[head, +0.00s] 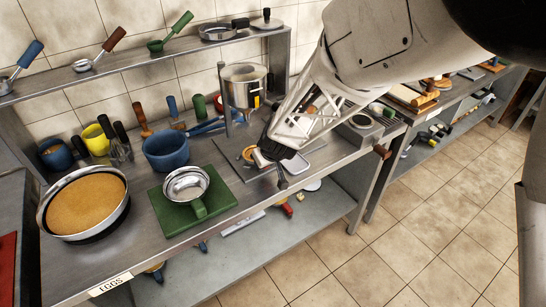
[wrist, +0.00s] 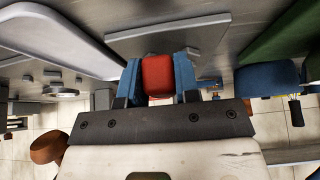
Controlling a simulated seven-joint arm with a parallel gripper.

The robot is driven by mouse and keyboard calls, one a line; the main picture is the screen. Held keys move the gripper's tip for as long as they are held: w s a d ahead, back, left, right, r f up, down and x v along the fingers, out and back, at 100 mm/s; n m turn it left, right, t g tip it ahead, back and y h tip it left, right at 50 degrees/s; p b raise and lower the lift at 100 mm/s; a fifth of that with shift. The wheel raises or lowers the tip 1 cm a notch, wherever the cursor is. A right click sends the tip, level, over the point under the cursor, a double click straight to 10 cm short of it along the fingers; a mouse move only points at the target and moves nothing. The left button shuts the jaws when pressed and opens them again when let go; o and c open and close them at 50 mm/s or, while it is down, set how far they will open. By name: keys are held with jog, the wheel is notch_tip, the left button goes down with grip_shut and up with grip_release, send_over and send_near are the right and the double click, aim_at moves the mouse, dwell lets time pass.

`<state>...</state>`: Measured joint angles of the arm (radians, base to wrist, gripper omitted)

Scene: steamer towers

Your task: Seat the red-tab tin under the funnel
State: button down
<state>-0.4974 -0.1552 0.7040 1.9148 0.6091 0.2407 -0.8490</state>
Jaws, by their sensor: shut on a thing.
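My gripper (wrist: 158,80) is shut on a red piece, the red tab (wrist: 157,72), which sits between its two blue finger pads in the wrist view. In the head view my gripper (head: 270,152) is over the bench, low beside the metal plate under the steel hopper. A small pale and reddish tin (head: 259,158) shows at the fingertips, partly hidden by the gripper. The steel funnel or hopper (head: 244,86), with a yellow label, stands on a post above that plate. I cannot tell whether the tin touches the plate.
A white tray (head: 296,165) lies just right of my gripper. A steel sieve (head: 186,184) rests on a green board (head: 163,212) to the left, with a blue bowl (head: 166,153) behind it. A round pan (head: 86,207) stands at far left. The bench's front edge is close.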

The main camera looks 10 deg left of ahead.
jog(key=shift+w+a, duration=0.2)
jog(key=shift+a, duration=0.3)
jog(key=shift+w+a, duration=0.2)
jog(key=shift+a, duration=0.25)
dwell(0.4)
jog(key=shift+f, duration=0.7)
dwell(1.5)
jog(key=c, duration=0.8)
grip_release()
jog(key=shift+v, duration=3.9)
